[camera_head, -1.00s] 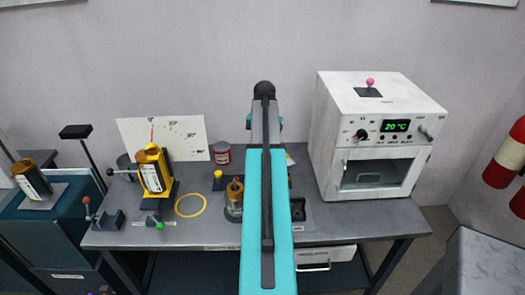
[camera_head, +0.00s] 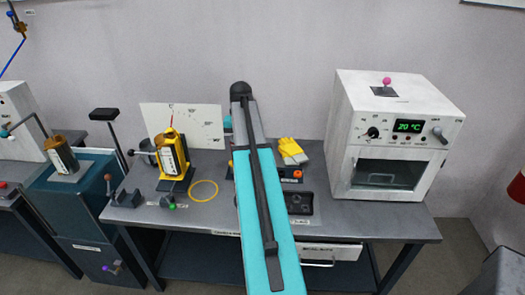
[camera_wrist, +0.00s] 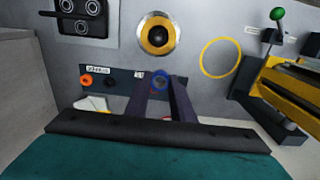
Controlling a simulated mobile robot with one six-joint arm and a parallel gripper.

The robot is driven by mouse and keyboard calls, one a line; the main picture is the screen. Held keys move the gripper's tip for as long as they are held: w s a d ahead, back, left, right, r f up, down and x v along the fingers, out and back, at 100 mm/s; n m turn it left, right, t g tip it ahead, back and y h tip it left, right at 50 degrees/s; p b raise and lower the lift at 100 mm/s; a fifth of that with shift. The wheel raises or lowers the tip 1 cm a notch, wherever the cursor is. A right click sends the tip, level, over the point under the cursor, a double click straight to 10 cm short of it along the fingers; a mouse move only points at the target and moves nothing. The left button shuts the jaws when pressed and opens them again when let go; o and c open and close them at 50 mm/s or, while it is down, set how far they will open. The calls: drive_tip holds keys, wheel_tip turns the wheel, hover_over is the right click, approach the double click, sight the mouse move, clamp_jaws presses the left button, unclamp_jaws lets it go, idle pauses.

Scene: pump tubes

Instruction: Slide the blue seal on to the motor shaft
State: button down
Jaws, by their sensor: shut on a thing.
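The blue seal (camera_wrist: 159,80) shows in the wrist view as a small ring between the tips of my gripper (camera_wrist: 160,77). My gripper is shut on it. A round, upright part with a yellow face and dark centre (camera_wrist: 157,36), seemingly the motor with its shaft seen from above, stands on the bench just beyond the fingertips. The seal appears apart from it; the height between them is unclear. In the head view my arm hides the gripper, the seal and this part.
The seal rack (camera_wrist: 98,79) holds an orange seal (camera_wrist: 86,79). A dark pocketed tray (camera_head: 300,203) lies right of my arm, near the white oven (camera_head: 388,135). Yellow gloves (camera_head: 292,151) lie behind. A yellow ring (camera_head: 203,190) and yellow stand (camera_head: 176,186) are left.

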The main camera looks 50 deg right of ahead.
drive_tip(key=w+a+f+n+b, duration=0.25)
drive_tip(key=w+a, duration=0.55)
drive_tip(key=a, duration=0.4)
drive_tip(key=w+a+f+n+b, duration=0.1)
drive_tip(key=a+n, duration=0.6)
drive_tip(key=a, duration=0.9)
drive_tip(key=w+a+f+n+b, duration=0.1)
drive_tip(key=a+n, duration=0.6)
drive_tip(key=a, duration=1)
drive_tip(key=shift+w+f+b, duration=0.35)
drive_tip(key=shift+w+b, duration=0.35)
drive_tip(key=shift+b, duration=0.4)
drive_tip(key=shift+a, duration=0.1)
